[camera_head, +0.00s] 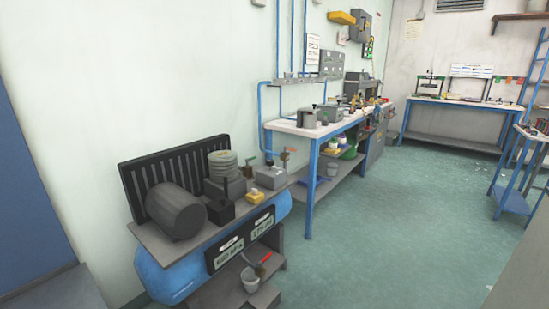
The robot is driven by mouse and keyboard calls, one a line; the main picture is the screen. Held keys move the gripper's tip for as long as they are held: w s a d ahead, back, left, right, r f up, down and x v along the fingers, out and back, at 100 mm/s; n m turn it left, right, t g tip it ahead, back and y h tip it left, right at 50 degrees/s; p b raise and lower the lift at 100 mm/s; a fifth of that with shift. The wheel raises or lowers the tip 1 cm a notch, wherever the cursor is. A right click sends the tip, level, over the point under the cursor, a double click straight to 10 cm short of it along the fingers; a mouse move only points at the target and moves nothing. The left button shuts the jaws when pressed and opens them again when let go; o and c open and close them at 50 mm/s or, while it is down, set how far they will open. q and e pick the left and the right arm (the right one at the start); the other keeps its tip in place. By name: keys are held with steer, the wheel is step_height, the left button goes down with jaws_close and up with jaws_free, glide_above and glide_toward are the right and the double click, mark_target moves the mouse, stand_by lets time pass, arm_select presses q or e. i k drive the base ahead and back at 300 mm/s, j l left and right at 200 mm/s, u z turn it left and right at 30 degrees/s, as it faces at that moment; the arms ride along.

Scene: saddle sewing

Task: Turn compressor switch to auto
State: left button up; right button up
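The compressor stands at the lower middle-left, against the wall. It has a blue tank (165,277) under a grey top plate (160,243). On the plate are a dark motor cylinder (175,210), a ribbed pump head (223,164), a black box (221,211), a grey box (271,178) with a small dark piece on top, and a small yellow block (255,197). Which of these is the switch, and its setting, are too small to tell. Neither of my grippers is in view.
A slatted black guard (143,170) stands behind the motor. A red-handled valve (263,265) and a grey bucket (250,280) are low at the front. A workbench (309,190) with tools stands farther right. The green floor (375,240) on the right is open.

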mark_target(270, 162)
steer(key=i+l, duration=0.25)
steer(key=i, duration=0.25)
steer(key=i+l, duration=0.25)
steer(key=i, duration=0.25)
steer(key=i+l, duration=0.3)
steer(key=i, duration=0.2)
